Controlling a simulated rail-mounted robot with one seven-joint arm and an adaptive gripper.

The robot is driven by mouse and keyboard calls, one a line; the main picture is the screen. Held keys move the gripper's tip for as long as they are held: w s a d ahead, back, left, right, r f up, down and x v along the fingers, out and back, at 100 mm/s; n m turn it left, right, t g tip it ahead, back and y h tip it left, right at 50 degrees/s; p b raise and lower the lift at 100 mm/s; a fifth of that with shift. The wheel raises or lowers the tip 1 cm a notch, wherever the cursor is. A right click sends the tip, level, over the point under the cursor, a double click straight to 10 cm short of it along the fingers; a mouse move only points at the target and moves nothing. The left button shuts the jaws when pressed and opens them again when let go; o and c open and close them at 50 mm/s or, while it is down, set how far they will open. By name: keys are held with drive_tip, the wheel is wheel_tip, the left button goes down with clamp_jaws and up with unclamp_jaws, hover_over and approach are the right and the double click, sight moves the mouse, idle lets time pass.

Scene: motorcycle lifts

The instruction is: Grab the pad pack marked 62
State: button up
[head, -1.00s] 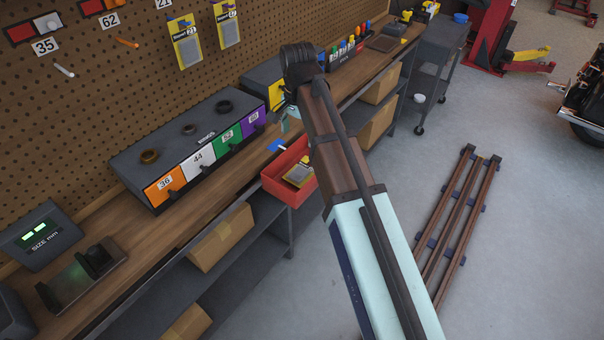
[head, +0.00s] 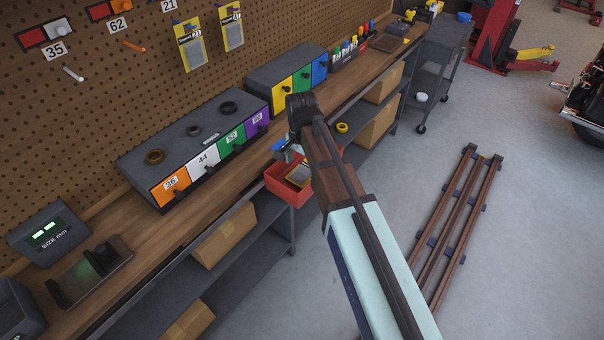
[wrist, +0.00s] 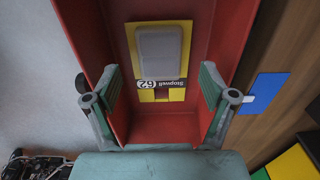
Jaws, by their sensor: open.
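The pad pack marked 62 (wrist: 162,94) lies in a red bin (wrist: 118,20). It has a yellow card with a grey pad, and its label reads upside down in the wrist view. In the head view the pack (head: 298,175) shows partly inside the red bin (head: 285,189) at the bench's front edge. My gripper (wrist: 160,78) is open, with one finger to each side of the pack and a gap on both sides. In the head view my gripper (head: 288,150) is over the bin, partly hidden by my arm.
A drawer unit (head: 190,135) with coloured fronts stands left of the bin, and another drawer unit (head: 290,75) stands behind. A blue card (wrist: 265,93) lies beside the bin on the bench. Two yellow packs hang on the pegboard (head: 110,85).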

sight(301, 173)
drive_tip(key=shift+s+f+p, duration=0.1)
drive_tip(key=shift+f+p, duration=0.3)
drive_tip(key=shift+f, duration=1.45)
drive_tip(key=c, duration=0.9)
drive_tip(key=shift+r, duration=0.1)
